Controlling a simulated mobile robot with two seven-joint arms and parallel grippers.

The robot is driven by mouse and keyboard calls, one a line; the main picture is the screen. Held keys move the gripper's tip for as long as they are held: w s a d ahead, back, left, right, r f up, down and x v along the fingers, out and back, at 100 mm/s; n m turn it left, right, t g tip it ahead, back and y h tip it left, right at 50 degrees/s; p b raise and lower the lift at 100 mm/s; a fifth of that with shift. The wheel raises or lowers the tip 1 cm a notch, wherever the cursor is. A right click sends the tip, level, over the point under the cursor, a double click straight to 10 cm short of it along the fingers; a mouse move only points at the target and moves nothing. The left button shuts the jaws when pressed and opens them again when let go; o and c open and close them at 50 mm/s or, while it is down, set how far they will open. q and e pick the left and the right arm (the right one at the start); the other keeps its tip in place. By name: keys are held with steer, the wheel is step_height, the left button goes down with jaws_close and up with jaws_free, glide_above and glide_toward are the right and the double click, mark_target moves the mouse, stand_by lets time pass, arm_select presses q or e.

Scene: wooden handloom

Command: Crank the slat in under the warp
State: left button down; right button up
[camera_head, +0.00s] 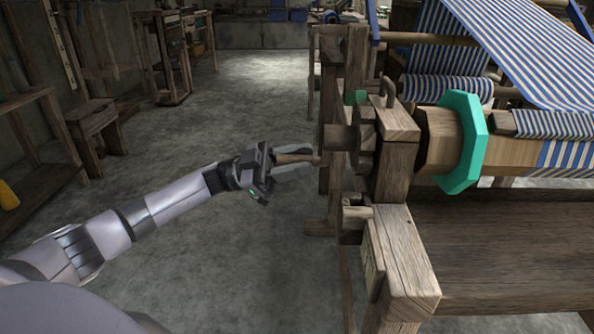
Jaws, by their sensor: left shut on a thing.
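My left gripper (296,164) is shut on a wooden crank handle (298,157) at the left side of the loom. The handle points left from the loom's side post, level with the beam. The wooden beam (437,140) carries a green octagonal flange (464,143) near its left end. Blue and white striped warp (560,124) wraps the beam to the right of the flange. The end of a darker wooden strip, seemingly the slat (502,124), shows at the warp's left edge on top of the beam. The rest of it is hidden. My right gripper is out of view.
The loom's front post (397,170) and lower frame block (407,250) stand just right of my left gripper. A small stool (92,115) and shelving stand at the left wall. The concrete floor (240,90) between is clear.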

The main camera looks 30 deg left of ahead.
arm_select(q)
steer(key=shift+w+a+r+m, duration=0.3)
steer(key=shift+w+m, duration=0.1)
steer(key=shift+m, duration=0.2)
step_height(320, 180, up, 7)
steer(key=w+m+g, duration=0.1)
steer(key=m+g, duration=0.1)
steer(key=m, duration=0.3)
steer(key=w+a+m+g+y+p, duration=0.1)
steer(key=m+g, duration=0.1)
steer(key=m, duration=0.4)
steer(key=shift+w+a+g, duration=0.3)
steer(key=shift+g, duration=0.1)
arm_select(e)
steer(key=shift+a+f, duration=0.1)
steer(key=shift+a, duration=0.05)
arm_select(q)
steer(key=shift+r, duration=0.2)
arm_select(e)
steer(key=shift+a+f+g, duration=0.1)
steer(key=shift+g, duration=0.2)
arm_select(q)
steer(key=shift+r, duration=0.1)
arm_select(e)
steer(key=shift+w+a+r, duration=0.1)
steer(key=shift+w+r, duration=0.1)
